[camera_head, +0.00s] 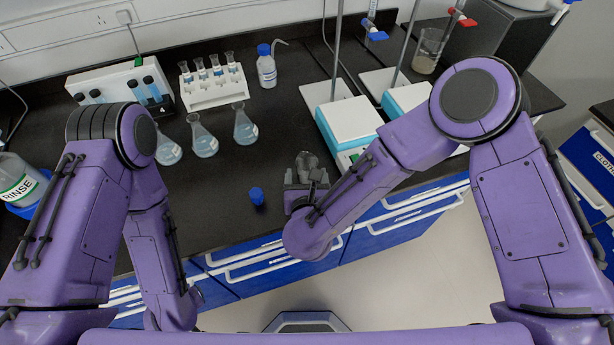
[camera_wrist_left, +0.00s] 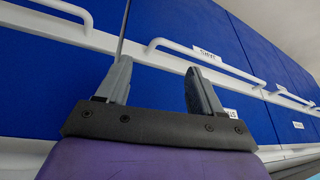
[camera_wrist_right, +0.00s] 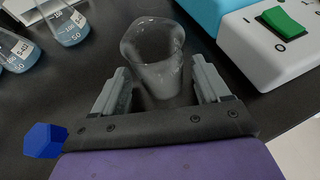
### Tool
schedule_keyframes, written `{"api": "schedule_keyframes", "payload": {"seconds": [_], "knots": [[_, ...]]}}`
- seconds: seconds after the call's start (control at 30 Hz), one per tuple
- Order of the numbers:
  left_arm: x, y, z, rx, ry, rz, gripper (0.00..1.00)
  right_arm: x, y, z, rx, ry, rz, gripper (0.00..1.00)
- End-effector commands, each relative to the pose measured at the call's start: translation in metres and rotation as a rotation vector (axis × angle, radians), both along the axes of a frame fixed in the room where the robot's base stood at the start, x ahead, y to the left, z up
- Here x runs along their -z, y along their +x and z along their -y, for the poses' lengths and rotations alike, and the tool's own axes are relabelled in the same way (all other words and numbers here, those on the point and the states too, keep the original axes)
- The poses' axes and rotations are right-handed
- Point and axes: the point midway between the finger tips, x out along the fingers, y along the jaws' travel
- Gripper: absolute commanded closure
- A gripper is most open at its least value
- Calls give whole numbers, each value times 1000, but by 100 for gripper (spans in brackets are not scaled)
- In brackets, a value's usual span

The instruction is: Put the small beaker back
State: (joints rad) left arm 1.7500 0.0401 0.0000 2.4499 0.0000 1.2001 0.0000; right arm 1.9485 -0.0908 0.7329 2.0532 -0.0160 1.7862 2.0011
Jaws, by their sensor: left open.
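The small clear glass beaker (camera_wrist_right: 153,48) is in the right wrist view, between the two fingers of my right gripper (camera_wrist_right: 160,80). The fingers stand wide apart on either side of its lower part. I cannot tell whether they press on the glass or whether the beaker rests on the bench. In the head view my right gripper (camera_head: 306,170) is low at the front bench edge, and the beaker is hard to make out there. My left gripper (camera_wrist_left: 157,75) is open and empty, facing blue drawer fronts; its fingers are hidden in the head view.
A blue stopper (camera_head: 256,195) lies left of my right gripper. White-topped hotplates (camera_head: 350,118) stand behind it to the right. Flasks (camera_head: 204,138), a test-tube rack (camera_head: 215,90) and a wash bottle (camera_head: 266,68) stand further back left. A larger beaker (camera_head: 428,50) is at the back right.

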Motion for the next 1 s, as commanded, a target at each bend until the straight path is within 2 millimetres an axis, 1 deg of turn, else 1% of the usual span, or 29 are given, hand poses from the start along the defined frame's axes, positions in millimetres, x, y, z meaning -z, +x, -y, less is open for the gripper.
{"api": "schedule_keyframes", "payload": {"seconds": [0.13,0.17,0.27,0.4,0.5,0.6,0.73,1.0], "knots": [[-5,0,0,0,0,0,34,-6,-1,0,-1,0,1,25],[-1,0,0,0,0,0,34,-4,-5,0,-2,1,0,25],[8,0,0,0,0,0,34,-10,-25,0,-5,2,0,25],[19,0,0,0,0,0,34,-24,-60,-1,-5,1,1,25],[24,0,0,0,0,0,34,-34,-82,-1,-6,1,1,25],[27,0,0,0,0,0,34,-42,-98,0,-3,1,1,25],[29,0,0,0,0,0,34,-48,-110,0,-2,1,1,25],[28,0,0,0,0,0,34,-50,-111,0,-1,0,0,25]]}}
